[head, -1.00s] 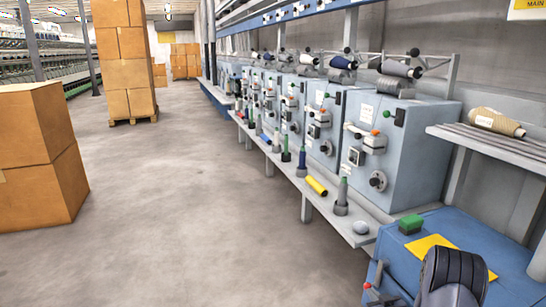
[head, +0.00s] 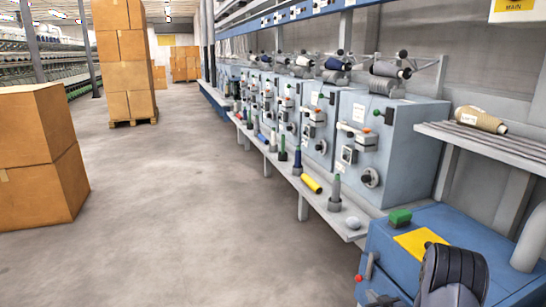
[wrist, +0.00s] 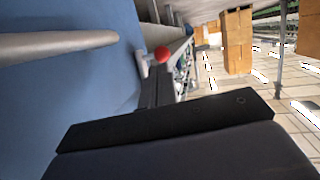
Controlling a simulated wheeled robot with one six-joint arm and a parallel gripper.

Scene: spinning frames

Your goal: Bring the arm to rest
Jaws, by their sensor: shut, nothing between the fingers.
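My gripper (wrist: 157,82) shows in the wrist view as narrow dark fingers beyond a broad black block. The fingers are together with nothing visible between them. They point toward a red knob (wrist: 162,53) beside a blue surface; I cannot tell the gap between them. In the head view, a dark rounded part of my arm (head: 452,272) is at the bottom right, in front of the blue machine (head: 482,232). The fingers are not clear there. The red knob also shows in the head view (head: 358,278), at the machine's left side.
A shelf holds a brown yarn cone (head: 481,119). Carton stacks (head: 40,155) stand left; the grey floor between is clear.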

